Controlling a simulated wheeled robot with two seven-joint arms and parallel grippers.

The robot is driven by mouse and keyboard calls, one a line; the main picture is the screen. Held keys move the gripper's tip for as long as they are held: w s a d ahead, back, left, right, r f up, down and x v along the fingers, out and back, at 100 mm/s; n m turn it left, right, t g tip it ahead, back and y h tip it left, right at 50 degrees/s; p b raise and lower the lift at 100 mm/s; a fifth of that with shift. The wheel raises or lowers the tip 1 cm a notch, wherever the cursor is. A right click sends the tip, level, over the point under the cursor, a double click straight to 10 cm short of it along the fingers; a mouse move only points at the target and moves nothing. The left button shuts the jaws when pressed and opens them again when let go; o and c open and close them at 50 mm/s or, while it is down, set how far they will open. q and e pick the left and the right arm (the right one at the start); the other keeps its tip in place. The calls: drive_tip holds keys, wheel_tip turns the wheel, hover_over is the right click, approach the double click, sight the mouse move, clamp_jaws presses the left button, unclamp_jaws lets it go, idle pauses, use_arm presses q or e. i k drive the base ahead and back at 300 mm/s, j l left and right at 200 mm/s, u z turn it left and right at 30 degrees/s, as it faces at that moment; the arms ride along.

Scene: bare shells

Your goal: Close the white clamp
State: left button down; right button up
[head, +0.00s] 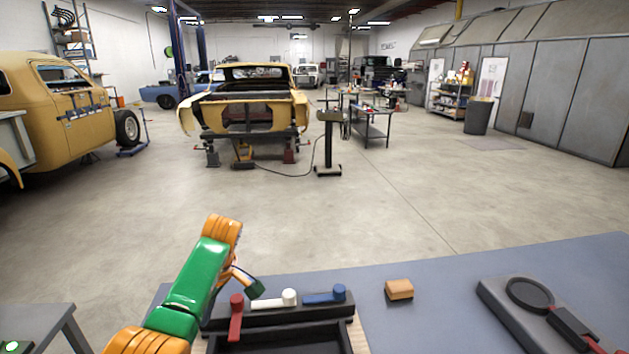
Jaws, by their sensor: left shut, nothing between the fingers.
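The white clamp (273,302) is on a dark fixture block (290,318) at the front of the table. Its lever lies along the block, with its round knob at the right end. A red clamp (236,318) is to its left, its lever pointing toward me. A blue clamp (325,297) is to its right, its lever lying along the block. My left gripper (256,289) is shut and empty, just above and behind the left end of the white lever. I cannot tell whether it touches the lever. My right gripper is not in view.
The fixture stands on a blue-grey table (430,290), in front of it a black tray (280,341). An orange-brown block (399,289) lies to the right. The table between block and tool is clear.

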sight(288, 297)
drive_tip(key=k, duration=1.25)
